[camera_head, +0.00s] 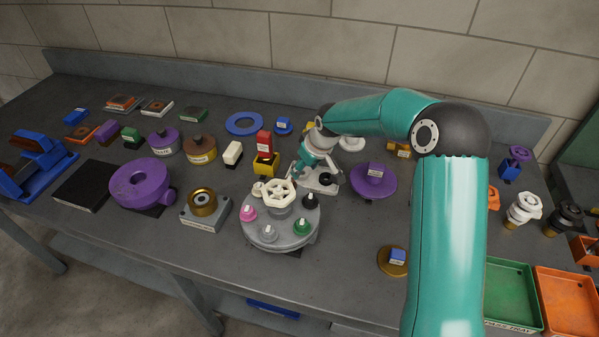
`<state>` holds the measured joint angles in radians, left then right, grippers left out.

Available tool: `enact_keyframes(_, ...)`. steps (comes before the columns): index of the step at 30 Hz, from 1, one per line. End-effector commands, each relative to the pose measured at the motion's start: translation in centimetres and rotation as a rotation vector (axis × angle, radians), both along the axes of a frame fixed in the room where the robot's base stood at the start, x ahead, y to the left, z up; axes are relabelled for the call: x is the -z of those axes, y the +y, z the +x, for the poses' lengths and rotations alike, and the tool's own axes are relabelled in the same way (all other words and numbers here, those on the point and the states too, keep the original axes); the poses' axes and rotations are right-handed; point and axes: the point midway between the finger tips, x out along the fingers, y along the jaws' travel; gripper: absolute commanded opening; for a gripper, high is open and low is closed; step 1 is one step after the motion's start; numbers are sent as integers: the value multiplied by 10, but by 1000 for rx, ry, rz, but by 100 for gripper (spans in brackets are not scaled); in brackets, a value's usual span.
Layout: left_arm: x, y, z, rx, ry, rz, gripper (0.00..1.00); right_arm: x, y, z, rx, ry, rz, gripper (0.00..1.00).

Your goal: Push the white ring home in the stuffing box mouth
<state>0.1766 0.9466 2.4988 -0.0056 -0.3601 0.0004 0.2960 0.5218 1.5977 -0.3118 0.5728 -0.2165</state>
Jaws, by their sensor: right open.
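A grey block with an upright brass collar (203,203) around a dark round mouth stands left of centre and looks like the stuffing box. A small pale spot shows inside the mouth; I cannot tell whether it is a ring or a shaft end. A white round piece (352,144) lies behind my right forearm, partly hidden; I cannot tell whether it is the white ring. My right gripper (296,173) is open, pointing down behind the white handwheel (278,192), well to the right of the brass collar. I see nothing held in it. My left gripper is out of view.
The handwheel sits on a round grey plate (262,232) with coloured knobs, right of the box. A purple wheel-like part (133,187) stands left of the box. Green (512,270) and orange (565,290) trays lie at right. The front bench strip is mostly clear.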

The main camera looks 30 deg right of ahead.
Motion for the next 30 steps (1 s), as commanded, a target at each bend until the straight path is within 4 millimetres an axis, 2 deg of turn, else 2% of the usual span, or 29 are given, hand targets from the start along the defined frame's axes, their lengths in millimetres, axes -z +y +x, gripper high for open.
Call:
enact_keyframes(4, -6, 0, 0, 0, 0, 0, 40, 14, 1, 7, 0, 1, 1, 52)
enact_keyframes(12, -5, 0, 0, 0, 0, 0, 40, 17, 1, 9, -1, -3, 0, 52)
enact_keyframes(19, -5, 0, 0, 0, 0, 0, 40, 17, 1, 9, -1, -2, 0, 15)
enact_keyframes(30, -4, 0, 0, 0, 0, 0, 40, 14, 2, 9, -3, -3, -1, 15)
